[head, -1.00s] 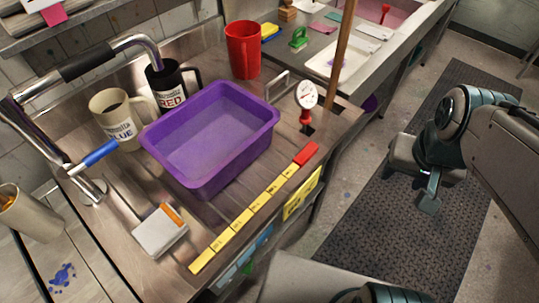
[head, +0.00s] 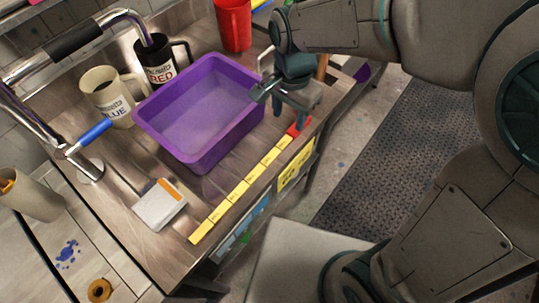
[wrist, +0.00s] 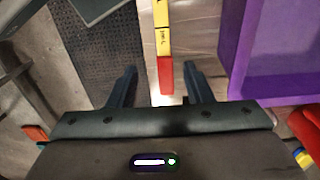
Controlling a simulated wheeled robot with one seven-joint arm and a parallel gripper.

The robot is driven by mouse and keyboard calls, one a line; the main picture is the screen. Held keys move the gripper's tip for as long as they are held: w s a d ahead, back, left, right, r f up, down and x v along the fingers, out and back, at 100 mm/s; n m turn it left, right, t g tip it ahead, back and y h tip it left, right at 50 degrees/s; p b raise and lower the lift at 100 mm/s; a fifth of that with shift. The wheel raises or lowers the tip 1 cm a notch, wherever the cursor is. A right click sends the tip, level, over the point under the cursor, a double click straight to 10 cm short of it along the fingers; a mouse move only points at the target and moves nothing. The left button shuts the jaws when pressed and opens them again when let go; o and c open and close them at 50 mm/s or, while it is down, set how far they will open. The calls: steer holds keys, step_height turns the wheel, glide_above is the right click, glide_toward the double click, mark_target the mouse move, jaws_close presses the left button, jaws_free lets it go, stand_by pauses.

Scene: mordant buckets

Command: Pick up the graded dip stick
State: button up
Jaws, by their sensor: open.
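The graded dip stick (head: 240,190) is a long yellow stick with black marks and a red end. It lies along the front edge of the steel counter, beside the purple tub. My gripper (head: 279,104) is open and empty above the red end, beside the tub's right corner. In the wrist view the dip stick's red end (wrist: 165,76) shows between the two fingers of my gripper (wrist: 160,70), with the yellow part running up and away. The fingers do not visibly touch it. In the head view my gripper partly covers the red end.
The purple tub (head: 165,145) stands close beside the stick. A cream BLUE mug (head: 112,105), a black RED mug (head: 155,72) and a red cup (head: 233,25) stand behind it. A white box (head: 158,207) lies left of the stick's near end. A yellow label (head: 296,166) hangs on the counter front.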

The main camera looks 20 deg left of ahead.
mark_target(285, 141)
steer(key=f, duration=0.9)
steer(key=shift+w+a+f+p, duration=0.2)
steer(key=shift+f+p, duration=0.1)
steer(key=shift+p, duration=0.05)
jaws_close()
